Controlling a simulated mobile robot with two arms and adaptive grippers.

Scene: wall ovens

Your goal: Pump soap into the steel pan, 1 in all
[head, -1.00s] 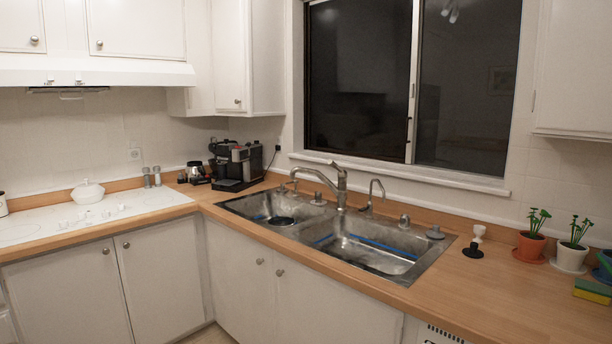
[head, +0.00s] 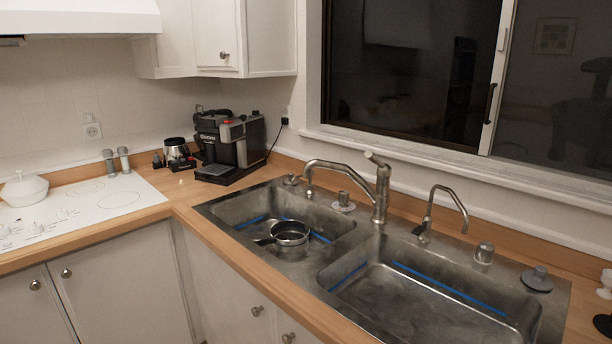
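A small steel pan (head: 291,233) with a dark handle sits in the left basin of the steel sink (head: 385,238). Its open top faces up. Several fittings stand along the sink's back ledge: a large faucet (head: 382,190), a slim curved spout (head: 432,208), a short steel cap (head: 484,253) and a grey round knob piece (head: 538,279). I cannot tell for certain which of these is the soap pump. Neither of my grippers is in view.
The right basin is empty. A coffee machine (head: 229,146) stands on the wooden counter (head: 187,207) left of the sink. A white pot (head: 24,189) is on the white cooktop (head: 112,215). A white item with a black base is cut off at the right edge.

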